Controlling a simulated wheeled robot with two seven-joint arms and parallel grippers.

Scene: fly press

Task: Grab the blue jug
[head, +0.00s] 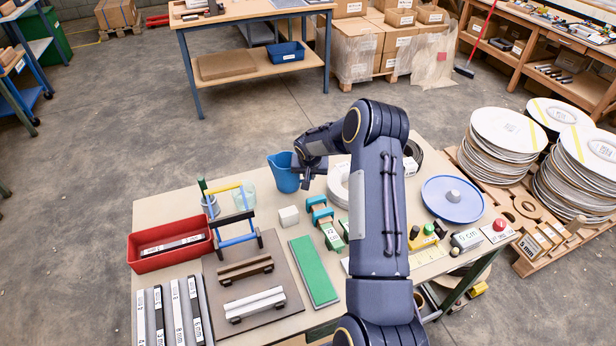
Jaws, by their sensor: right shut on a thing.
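The blue jug (284,176) stands upright near the back edge of the table, left of my right arm. My right gripper (305,180) is at the jug's right side and is shut on it, seemingly at the handle side; the exact contact is small and partly hidden by the gripper. I cannot tell whether the jug's base touches the table. My left gripper is not in the head view.
The table (160,215) holds a red bin (170,258), a clear jar (246,196), a white block (289,216), a green strip (314,270) and a blue round plate (440,205). White plates are stacked right of the gripper. My right arm hides the table's middle.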

